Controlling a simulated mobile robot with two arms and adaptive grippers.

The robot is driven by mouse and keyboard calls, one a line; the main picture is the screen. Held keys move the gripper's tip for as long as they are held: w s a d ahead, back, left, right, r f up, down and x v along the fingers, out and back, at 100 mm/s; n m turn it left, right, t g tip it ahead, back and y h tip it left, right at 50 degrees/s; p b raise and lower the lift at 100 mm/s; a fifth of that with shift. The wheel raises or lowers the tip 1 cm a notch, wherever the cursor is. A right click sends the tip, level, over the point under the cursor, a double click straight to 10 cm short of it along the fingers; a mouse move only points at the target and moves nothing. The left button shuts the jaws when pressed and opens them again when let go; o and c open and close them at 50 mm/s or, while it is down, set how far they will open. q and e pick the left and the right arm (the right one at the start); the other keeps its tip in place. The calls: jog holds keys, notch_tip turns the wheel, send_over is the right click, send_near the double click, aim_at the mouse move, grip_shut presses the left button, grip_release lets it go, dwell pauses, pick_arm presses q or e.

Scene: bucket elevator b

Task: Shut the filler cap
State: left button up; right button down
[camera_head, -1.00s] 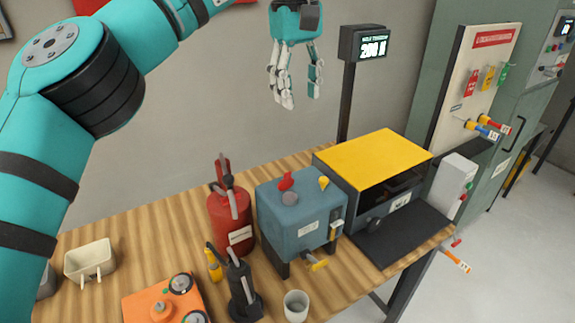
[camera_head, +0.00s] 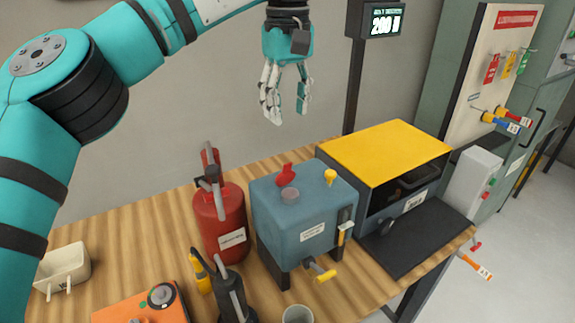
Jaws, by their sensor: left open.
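A blue tank (camera_head: 304,222) stands on the wooden table. On its top is a round grey filler opening (camera_head: 290,195). A red cap (camera_head: 286,174) stands raised just behind this opening, tilted up rather than lying over it. A small yellow fitting (camera_head: 330,177) is at the top right of the tank. My left gripper (camera_head: 287,112) is open and empty, pointing down in the air above and behind the tank, apart from the red cap. My right gripper is not in view.
A red fire extinguisher (camera_head: 219,222) stands close left of the tank. A yellow-topped box (camera_head: 385,150) stands close on its right. A dark pump-like tool (camera_head: 230,295), a grey cup (camera_head: 297,315) and an orange unit (camera_head: 140,305) are in front. A display post (camera_head: 352,90) rises behind.

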aim_at(288, 164)
pick_arm(q)
notch_tip(288, 164, down, 13)
jog(key=shift+w+r+p, duration=0.1)
jog(key=shift+p, duration=0.75)
grip_shut()
